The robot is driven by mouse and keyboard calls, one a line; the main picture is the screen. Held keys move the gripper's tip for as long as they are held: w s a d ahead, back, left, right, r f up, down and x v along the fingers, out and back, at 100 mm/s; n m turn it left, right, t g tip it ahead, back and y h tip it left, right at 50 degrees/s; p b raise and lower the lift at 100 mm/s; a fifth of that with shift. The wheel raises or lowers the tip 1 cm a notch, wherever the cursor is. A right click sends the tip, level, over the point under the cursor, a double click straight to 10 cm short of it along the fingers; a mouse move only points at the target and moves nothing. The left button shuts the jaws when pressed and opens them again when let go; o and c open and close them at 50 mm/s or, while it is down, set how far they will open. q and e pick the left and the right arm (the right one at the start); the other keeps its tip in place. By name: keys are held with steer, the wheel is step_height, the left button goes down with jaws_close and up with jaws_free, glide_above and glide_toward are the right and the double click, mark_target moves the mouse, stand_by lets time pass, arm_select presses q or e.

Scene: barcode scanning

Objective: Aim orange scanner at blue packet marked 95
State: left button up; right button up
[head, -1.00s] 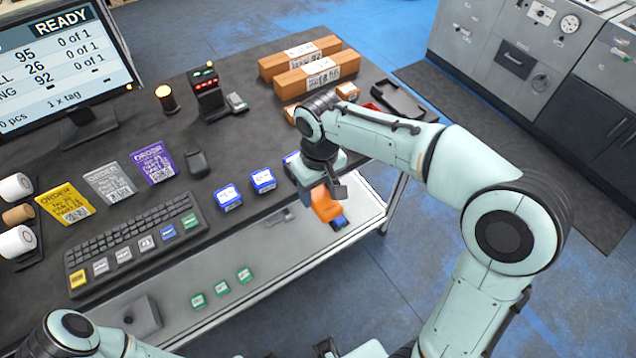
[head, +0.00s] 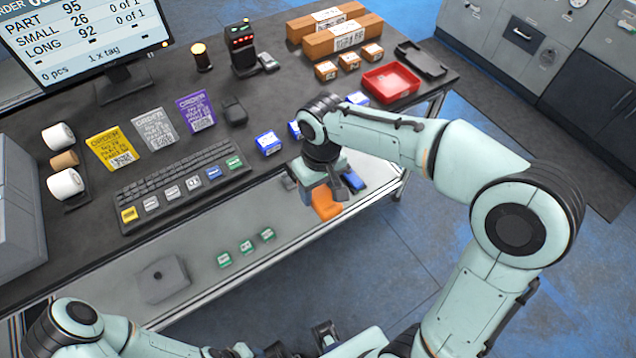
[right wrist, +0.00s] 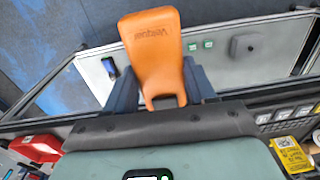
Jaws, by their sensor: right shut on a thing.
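My right gripper (head: 330,192) is shut on the orange scanner (head: 325,207), above the front edge of the bench. In the right wrist view the scanner (right wrist: 154,52) stands out between the dark fingers (right wrist: 163,92). Blue packets with white labels lie on the bench: one in the clear (head: 268,143), one partly behind my right arm (head: 294,129), one showing beyond it (head: 357,98). Their numbers are too small to read. A blue item (head: 354,182) lies below, near the pale shelf's right end. Dark parts, perhaps my left gripper (head: 326,336), show at the bottom edge; their opening is unclear.
A keyboard (head: 180,187), order cards (head: 154,130) and a monitor (head: 85,40) fill the left side. A red tray (head: 391,82), small brown boxes (head: 349,62) and long boxes (head: 333,38) stand behind my right arm. Green packets (head: 246,246) lie on the pale shelf.

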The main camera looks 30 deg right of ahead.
steer(key=shift+s+a+f, duration=0.1)
steer(key=shift+s+a, duration=0.05)
steer(key=shift+a, duration=0.15)
steer(key=shift+d+f+b, duration=0.1)
steer(key=shift+f+b, duration=0.5)
steer(key=shift+f, duration=0.2)
arm_select(q)
step_height(320, 180, down, 6)
steer(key=s+b, duration=0.2)
steer(key=b, duration=0.2)
steer(key=shift+s+a, duration=0.15)
steer(key=shift+a, duration=0.1)
arm_select(e)
step_height(320, 180, down, 6)
steer(key=shift+r, duration=0.25)
